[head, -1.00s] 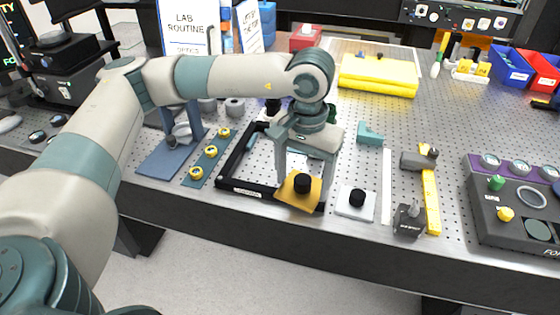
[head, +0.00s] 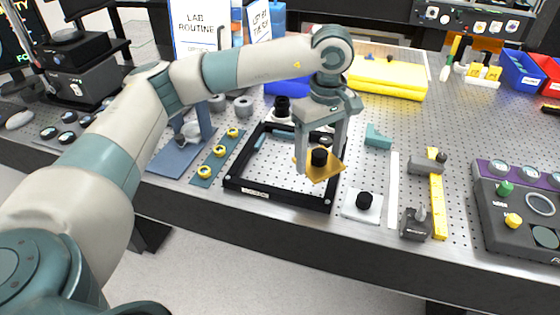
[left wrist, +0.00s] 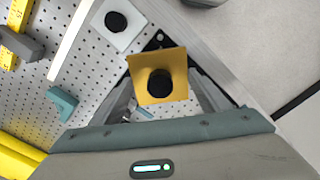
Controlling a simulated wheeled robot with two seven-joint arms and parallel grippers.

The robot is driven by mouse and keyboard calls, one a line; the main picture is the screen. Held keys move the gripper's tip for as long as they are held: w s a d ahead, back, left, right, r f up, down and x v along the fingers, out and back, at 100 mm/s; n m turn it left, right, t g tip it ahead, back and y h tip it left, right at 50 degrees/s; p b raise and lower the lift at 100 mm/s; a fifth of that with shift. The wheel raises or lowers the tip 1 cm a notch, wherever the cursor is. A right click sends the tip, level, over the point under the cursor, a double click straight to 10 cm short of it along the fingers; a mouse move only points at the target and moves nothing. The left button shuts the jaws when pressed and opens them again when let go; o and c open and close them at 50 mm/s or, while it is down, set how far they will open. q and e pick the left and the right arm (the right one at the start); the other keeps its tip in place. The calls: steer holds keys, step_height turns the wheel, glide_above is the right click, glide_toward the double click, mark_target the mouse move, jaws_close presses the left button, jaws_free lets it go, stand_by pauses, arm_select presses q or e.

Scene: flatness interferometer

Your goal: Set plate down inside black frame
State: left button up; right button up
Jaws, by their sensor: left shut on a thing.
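A yellow-gold plate with a black knob (head: 323,168) is held in my left gripper (head: 320,160), which is shut on it. The plate looks raised above the front right part of the black frame (head: 272,192), and overlaps the frame's right side in the head view. In the left wrist view the gold plate (left wrist: 157,65) sits between the two fingers, its black knob facing the camera. The frame lies flat on the perforated table, mostly open inside. My right gripper is not in view.
A white plate with a black knob (head: 362,204) lies right of the frame. A teal block (head: 378,136), a white strip (head: 393,180) and grey clamps with a yellow bar (head: 436,190) are farther right. A blue strip with yellow rings (head: 217,155) lies left.

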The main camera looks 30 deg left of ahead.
arm_select(q)
steer(key=w+a+n, duration=0.2)
steer(key=w+n, duration=0.2)
steer(key=n, duration=0.9)
steer(key=w+a+r+n+p, duration=0.1)
steer(key=w+a+n, duration=0.2)
steer(key=n, duration=1)
steer(key=shift+w+a+r, duration=0.25)
steer(key=shift+w+a, duration=0.05)
steer(key=shift+w, duration=0.7)
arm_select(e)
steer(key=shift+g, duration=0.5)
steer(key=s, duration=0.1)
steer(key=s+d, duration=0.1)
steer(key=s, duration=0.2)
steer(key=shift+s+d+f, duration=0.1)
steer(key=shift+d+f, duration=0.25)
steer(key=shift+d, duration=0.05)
